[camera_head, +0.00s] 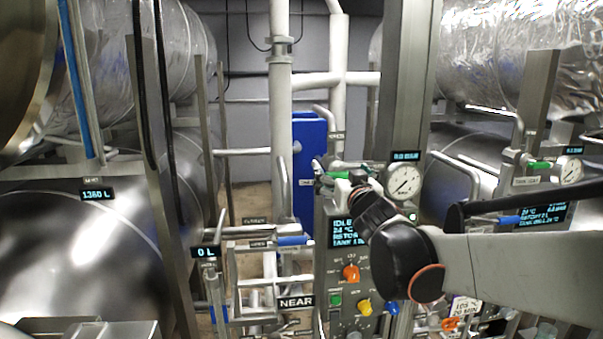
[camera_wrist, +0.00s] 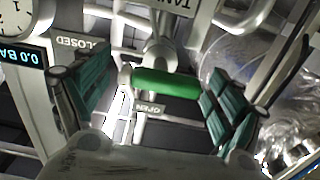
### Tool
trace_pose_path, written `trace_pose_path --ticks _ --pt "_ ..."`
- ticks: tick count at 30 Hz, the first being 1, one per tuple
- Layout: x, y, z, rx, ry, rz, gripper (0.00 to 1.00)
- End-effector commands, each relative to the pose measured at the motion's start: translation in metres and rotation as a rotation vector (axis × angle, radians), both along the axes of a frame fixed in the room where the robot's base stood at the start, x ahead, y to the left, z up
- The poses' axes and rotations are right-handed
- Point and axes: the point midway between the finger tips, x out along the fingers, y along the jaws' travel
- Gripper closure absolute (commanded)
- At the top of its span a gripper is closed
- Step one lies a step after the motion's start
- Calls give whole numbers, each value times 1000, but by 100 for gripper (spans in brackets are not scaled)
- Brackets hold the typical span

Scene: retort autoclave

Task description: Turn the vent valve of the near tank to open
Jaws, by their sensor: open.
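The green vent valve handle (camera_head: 338,175) sits at the top of the near tank's control panel (camera_head: 326,262), left of a round gauge. In the wrist view the green handle (camera_wrist: 167,83) lies crosswise between the two teal finger pads of my gripper (camera_wrist: 153,82). The gripper is open, with the handle not visibly clamped. A "CLOSED" label (camera_wrist: 79,43) shows left of the handle, and another label (camera_wrist: 150,109), apparently "OPEN", is just below it. In the head view my gripper (camera_head: 335,183) is at the valve, and the wrist partly hides the panel.
A pressure gauge (camera_head: 403,181) and a 0.0 bar display (camera_head: 405,156) stand close right of the valve. Panel knobs, including an orange one (camera_head: 351,272), lie below. Pipes (camera_head: 281,100) rise behind. A "NEAR" sign (camera_head: 296,302) is at lower left. Another green handle (camera_head: 538,165) is far right.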

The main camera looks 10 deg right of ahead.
Motion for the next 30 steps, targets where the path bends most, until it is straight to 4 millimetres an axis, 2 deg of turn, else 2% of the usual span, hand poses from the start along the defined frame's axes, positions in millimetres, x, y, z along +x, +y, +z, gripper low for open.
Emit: trace_pose_path --ticks 10,16,30 --pt "2 0 0 0 0 0 13" --pt "2 0 0 0 0 0 58" --pt "3 0 -2 -69 0 0 58"
